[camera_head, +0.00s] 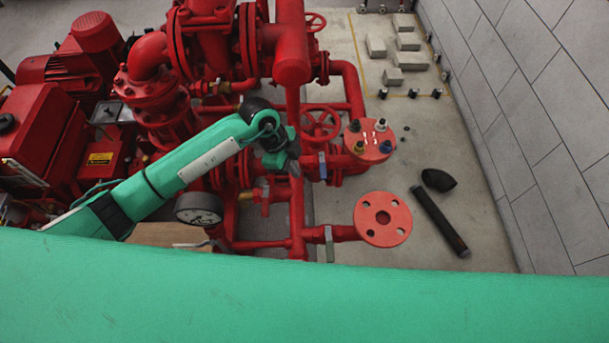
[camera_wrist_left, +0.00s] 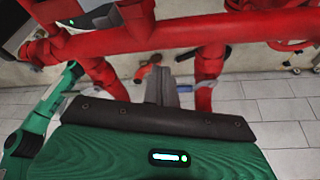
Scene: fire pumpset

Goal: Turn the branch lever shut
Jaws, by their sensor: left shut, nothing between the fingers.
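My left gripper (camera_head: 294,168) reaches in from the left over the red pipework, its grey fingers shut and empty. The fingers also show in the left wrist view (camera_wrist_left: 162,88), pointing away between red pipes. A blue lever (camera_head: 322,165) stands upright on a short branch pipe just right of the fingertips. A blue strip beside the fingers in the left wrist view (camera_wrist_left: 183,89) looks like the same lever. I cannot tell whether the fingers touch it. A grey-green lever (camera_head: 329,244) sits on the lower branch pipe. Which one is the branch lever is not clear. My right gripper is not in view.
A red handwheel (camera_head: 320,123) stands just behind the gripper. A pressure gauge (camera_head: 199,209) is below my left arm. A round red flange (camera_head: 382,219) ends the lower branch. A black pipe (camera_head: 440,222) and elbow (camera_head: 438,180) lie on clear floor near the wall.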

